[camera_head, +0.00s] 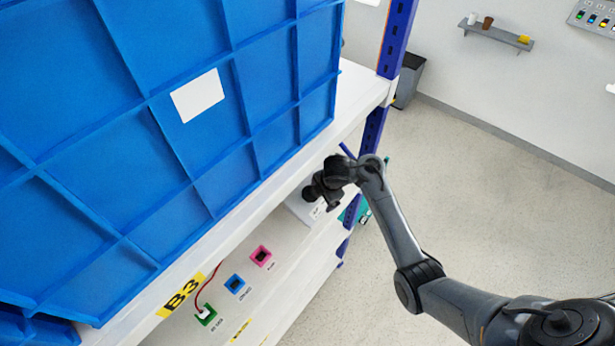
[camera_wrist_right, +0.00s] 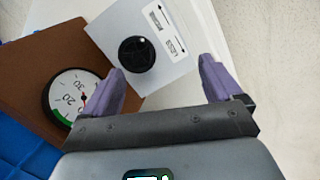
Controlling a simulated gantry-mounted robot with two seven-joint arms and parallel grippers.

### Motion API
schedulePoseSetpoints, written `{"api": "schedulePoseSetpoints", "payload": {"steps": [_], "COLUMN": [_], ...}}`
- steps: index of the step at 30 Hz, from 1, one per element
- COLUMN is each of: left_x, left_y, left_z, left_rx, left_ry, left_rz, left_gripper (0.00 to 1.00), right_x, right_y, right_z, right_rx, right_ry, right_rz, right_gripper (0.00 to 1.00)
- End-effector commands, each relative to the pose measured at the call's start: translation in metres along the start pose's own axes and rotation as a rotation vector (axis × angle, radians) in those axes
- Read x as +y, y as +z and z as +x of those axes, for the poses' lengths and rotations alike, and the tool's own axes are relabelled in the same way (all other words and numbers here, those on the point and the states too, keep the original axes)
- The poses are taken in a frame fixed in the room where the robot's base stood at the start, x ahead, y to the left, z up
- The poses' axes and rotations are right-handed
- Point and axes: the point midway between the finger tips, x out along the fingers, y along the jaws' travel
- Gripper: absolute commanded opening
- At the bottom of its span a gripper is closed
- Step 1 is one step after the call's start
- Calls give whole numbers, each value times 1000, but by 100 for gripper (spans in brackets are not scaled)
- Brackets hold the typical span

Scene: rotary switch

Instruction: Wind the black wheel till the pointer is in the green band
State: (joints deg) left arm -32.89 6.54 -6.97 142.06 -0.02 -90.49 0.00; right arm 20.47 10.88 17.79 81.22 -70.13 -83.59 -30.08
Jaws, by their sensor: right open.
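The black wheel (camera_wrist_right: 137,54) is a round knob on the face of a pale grey box (camera_wrist_right: 172,70) in the right wrist view. A round gauge (camera_wrist_right: 68,90) with a white dial sits on a brown panel at the left. Its green band (camera_wrist_right: 61,115) lies at the lower left of the dial. A bit of red, likely the pointer, shows by the left finger, which hides part of the dial; I cannot tell where the pointer reads. My right gripper (camera_wrist_right: 162,66) is open, with purple fingers and nothing between them, short of the wheel. My left gripper is not in view.
In the head view, a large blue crate (camera_head: 197,96) fills the upper left on a white shelf (camera_head: 355,90) with blue posts. Below are green, blue and pink sockets (camera_head: 261,256); a red cable runs to the green one. Open floor (camera_head: 470,190) lies at the right.

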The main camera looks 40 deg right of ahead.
Motion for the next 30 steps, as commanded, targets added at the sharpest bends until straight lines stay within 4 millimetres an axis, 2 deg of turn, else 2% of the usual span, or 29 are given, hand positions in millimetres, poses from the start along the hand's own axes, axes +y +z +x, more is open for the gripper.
{"api": "schedulePoseSetpoints", "payload": {"steps": [1,3,8,21,30], "left_x": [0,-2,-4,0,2], "left_y": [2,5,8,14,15], "left_z": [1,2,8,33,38], "left_rx": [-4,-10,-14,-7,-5], "left_ry": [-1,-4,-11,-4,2], "left_rz": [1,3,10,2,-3], "left_gripper": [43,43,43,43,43], "right_x": [14,26,39,44,46], "right_y": [-1,-2,-4,-4,-4], "right_z": [-9,-18,-18,46,76], "right_rx": [3,6,9,8,8], "right_ry": [24,47,70,70,70], "right_rz": [2,3,4,5,6], "right_gripper": [92,92,92,92,92]}}
